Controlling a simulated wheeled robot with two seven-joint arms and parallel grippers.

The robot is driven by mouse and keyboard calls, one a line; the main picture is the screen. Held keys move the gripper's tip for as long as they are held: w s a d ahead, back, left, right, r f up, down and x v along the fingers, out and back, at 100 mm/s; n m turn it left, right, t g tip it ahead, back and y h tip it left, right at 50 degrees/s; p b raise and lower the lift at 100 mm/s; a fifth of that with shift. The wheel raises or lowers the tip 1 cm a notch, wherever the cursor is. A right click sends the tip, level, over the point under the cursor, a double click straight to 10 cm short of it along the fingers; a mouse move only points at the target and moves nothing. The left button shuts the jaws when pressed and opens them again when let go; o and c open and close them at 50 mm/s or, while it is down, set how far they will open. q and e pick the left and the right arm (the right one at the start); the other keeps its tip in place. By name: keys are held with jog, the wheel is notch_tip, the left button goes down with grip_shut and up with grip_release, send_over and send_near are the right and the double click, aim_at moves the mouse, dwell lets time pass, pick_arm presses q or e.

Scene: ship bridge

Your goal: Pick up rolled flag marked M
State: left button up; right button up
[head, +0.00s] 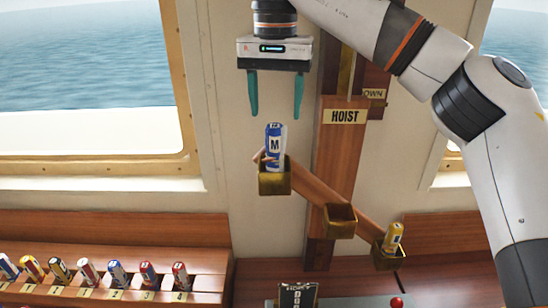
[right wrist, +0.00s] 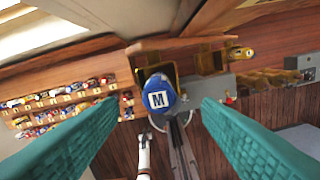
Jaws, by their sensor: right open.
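The rolled flag marked M (head: 274,150) is blue and white and stands upright in the upper-left brass cup (head: 274,181) of a slanted wooden hoist arm. In the right wrist view the flag's blue top with its white M label (right wrist: 159,97) shows between the fingers. My right gripper (head: 274,112) is open, fingers pointing down, above the flag and apart from it. It also shows in the right wrist view (right wrist: 160,108), with a teal finger on each side. My left gripper is not in view.
The middle brass cup (head: 340,220) looks empty. A yellow rolled flag (head: 393,236) stands in the lower-right cup (head: 386,256). The upright HOIST post (head: 345,150) is close on the right. A rack (head: 100,290) with several rolled flags is at lower left.

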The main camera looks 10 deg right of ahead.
aim_at(275, 141)
jog(key=shift+w+d+f+p, duration=0.1)
jog(key=shift+f+p, duration=0.05)
jog(key=shift+f, duration=0.4)
jog(key=shift+w+f+p, duration=0.1)
jog(key=shift+f+p, duration=0.05)
jog(key=shift+f, duration=0.4)
jog(key=shift+s+f+p, duration=0.15)
jog(key=shift+f+p, duration=0.2)
jog(key=shift+f, duration=0.15)
notch_tip(275, 141, down, 4)
jog(key=shift+r+p, duration=0.25)
jog(key=shift+p, duration=0.7)
jog(key=shift+f, duration=0.55)
jog(key=c, duration=0.4)
jog(key=shift+r, duration=0.1)
jog(key=c, duration=0.7)
